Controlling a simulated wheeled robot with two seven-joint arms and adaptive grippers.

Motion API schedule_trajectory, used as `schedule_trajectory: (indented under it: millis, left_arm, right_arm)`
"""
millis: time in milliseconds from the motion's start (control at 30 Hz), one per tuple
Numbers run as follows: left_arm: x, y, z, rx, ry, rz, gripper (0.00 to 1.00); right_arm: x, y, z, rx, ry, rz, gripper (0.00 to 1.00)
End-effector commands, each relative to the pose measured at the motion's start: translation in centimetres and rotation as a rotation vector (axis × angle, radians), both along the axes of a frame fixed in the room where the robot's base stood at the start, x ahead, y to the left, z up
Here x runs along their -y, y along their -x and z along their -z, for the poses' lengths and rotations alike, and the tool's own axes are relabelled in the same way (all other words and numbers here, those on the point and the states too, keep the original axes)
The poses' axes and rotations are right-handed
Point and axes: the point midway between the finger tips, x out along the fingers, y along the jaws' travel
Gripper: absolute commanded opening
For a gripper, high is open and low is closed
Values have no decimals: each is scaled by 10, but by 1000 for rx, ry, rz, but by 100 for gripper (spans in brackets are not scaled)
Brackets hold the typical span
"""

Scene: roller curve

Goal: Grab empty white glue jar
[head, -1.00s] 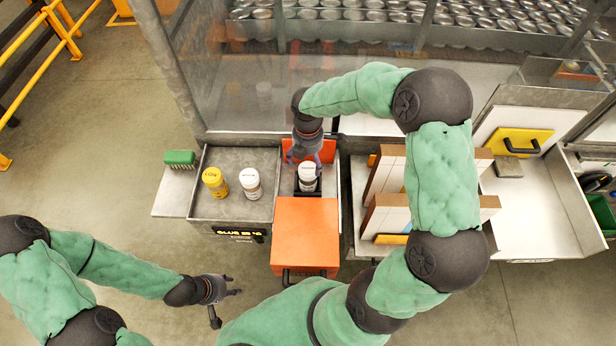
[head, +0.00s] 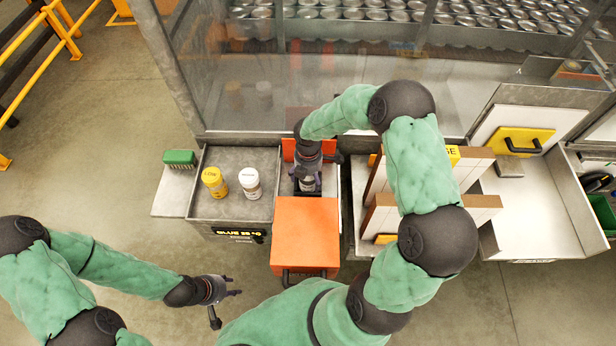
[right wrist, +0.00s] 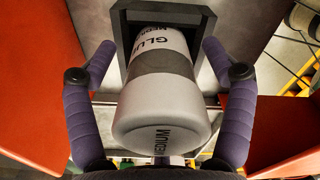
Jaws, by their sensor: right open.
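A white glue jar (right wrist: 165,50) with a grey lid marked MEDIUM sits in a dark holder (right wrist: 122,30) between orange panels. In the head view this jar (head: 308,184) is mostly hidden under my right gripper (head: 307,176). In the right wrist view my right gripper (right wrist: 158,58) is open, with one finger on each side of the jar and gaps visible between. Another white jar (head: 249,181) and a yellow-lidded jar (head: 214,181) stand on the grey glue bench to the left. My left gripper (head: 226,305) is open and empty, low at the left, away from the jars.
The grey glue bench (head: 232,210) has bare room around its jars. An orange box (head: 305,235) stands in front of the holder. A green brush (head: 180,157) lies at the far left. Wood-edged panels (head: 400,215) stand to the right, and a glass screen (head: 240,100) stands behind.

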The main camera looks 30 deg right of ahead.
Motion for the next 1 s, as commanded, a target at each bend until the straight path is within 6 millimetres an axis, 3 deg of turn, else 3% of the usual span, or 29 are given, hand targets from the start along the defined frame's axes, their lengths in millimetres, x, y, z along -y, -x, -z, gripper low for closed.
schedule_trajectory:
  millis: [200, 400, 433, 800, 1000]
  left_arm:
    - [0, 0, 0, 0, 0, 0, 40]
    - [0, 0, 0, 0, 0, 0, 40]
    - [0, 0, 0, 0, 0, 0, 40]
    - [0, 0, 0, 0, 0, 0, 40]
    - [0, 0, -3, 0, 0, 0, 40]
  right_arm:
    - [0, -1, 1, 2, 0, 1, 83]
    - [0, -1, 1, 1, 0, 0, 27]
    - [0, 0, 1, 1, 0, 0, 24]
    - [0, -1, -2, 2, 1, 0, 23]
    - [1, -1, -28, 5, 1, 0, 23]
